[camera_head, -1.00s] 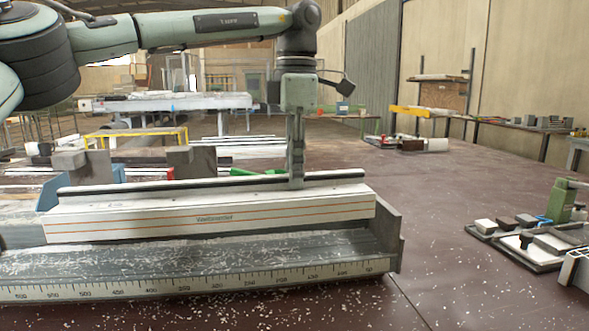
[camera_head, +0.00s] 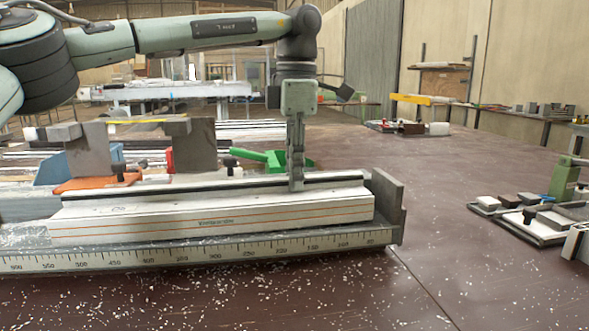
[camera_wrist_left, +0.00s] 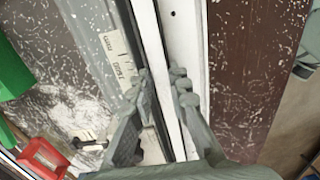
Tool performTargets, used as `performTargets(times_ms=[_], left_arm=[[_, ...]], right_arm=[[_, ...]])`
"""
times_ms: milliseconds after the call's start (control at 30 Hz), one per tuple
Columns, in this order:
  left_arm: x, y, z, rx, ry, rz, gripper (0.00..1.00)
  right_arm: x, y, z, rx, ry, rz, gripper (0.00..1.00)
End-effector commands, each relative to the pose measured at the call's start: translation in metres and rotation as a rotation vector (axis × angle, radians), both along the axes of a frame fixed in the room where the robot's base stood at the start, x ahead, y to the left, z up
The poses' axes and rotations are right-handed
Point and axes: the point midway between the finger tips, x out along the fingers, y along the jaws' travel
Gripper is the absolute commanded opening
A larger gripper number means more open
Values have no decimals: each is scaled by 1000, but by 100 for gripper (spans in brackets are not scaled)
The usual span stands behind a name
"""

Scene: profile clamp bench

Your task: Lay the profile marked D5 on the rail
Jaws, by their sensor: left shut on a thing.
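The long white profile (camera_head: 250,217) has thin orange lines along its front and a dark strip along its raised back edge. It lies lengthwise over the grey rail (camera_head: 200,256), which has a scale along its front. I cannot tell whether the profile touches the rail's bed. Its marking is too small to read. My left gripper (camera_head: 296,187) points down and is shut on the profile's raised back part, right of its middle. In the left wrist view the fingers (camera_wrist_left: 161,73) straddle the pale profile (camera_wrist_left: 184,40). My right gripper is not in view.
A grey end plate (camera_head: 388,203) stands at the rail's right end, close to the profile's end. Grey blocks (camera_head: 193,147), an orange piece (camera_head: 95,183) and a green piece (camera_head: 275,160) are behind. White chips litter the brown surface (camera_head: 470,270), which is otherwise open at front right.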

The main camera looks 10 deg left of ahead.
Motion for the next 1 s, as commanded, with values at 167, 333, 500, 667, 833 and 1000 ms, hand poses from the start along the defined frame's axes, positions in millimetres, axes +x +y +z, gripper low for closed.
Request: performTargets(times_ms=[167, 333, 500, 667, 833, 1000], left_arm=[[0, 0, 1, 0, -1, 0, 0], [0, 0, 1, 0, -1, 0, 20], [0, 0, 0, 0, -1, 0, 41], [0, 0, 0, 0, -1, 0, 41], [0, 0, 1, 0, 0, 0, 41], [1, -1, 23, -1, -3, -1, 41]], right_arm=[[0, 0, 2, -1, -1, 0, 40], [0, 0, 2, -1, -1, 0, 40], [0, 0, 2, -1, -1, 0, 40], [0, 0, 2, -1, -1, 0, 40], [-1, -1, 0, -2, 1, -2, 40], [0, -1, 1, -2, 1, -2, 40]])
